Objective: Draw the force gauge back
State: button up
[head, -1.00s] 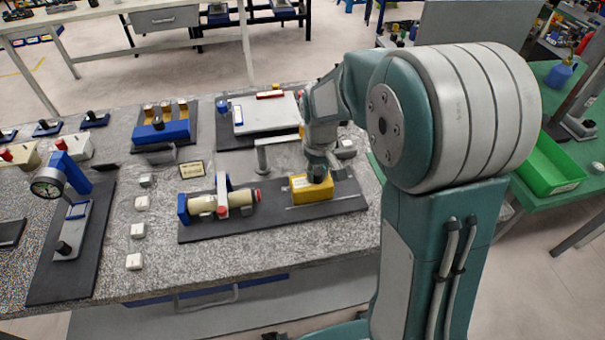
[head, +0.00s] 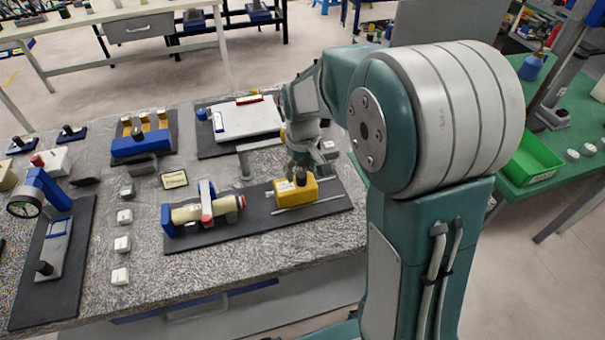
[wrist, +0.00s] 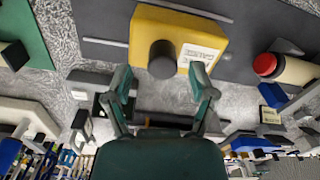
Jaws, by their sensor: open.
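The force gauge appears to be the yellow block (head: 284,191) with a white label and a dark upright knob (head: 300,177), on a long dark base plate (head: 330,208) with thin rails. It lies right of the cream cylinder (head: 190,213) with a red end, apart from it. My gripper (head: 302,168) is above the block by the knob. In the wrist view, my open gripper (wrist: 162,82) has its fingers apart, with the knob (wrist: 162,60) just beyond and between the fingertips. The yellow block (wrist: 180,28) fills the top middle there. I cannot tell whether a finger touches the knob.
A T-shaped grey post (head: 243,160) stands behind the base plate. A label plate (head: 174,180) and white blocks (head: 122,244) lie to the left. A dial gauge stand (head: 30,205) is at far left. A blue fixture (head: 140,145) and white plate (head: 247,120) are behind.

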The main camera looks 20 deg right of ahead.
notch_tip(320, 180, up, 10)
jog(key=shift+d, duration=0.2)
dwell(0.4)
jog(key=s+r+m+t, duration=0.3)
jog(key=s+t, duration=0.2)
jog(key=s, duration=1.5)
jog(key=shift+a+r+t, duration=0.2)
jog(key=shift+r+t, duration=0.1)
jog(key=shift+r, duration=0.1)
dwell(0.9)
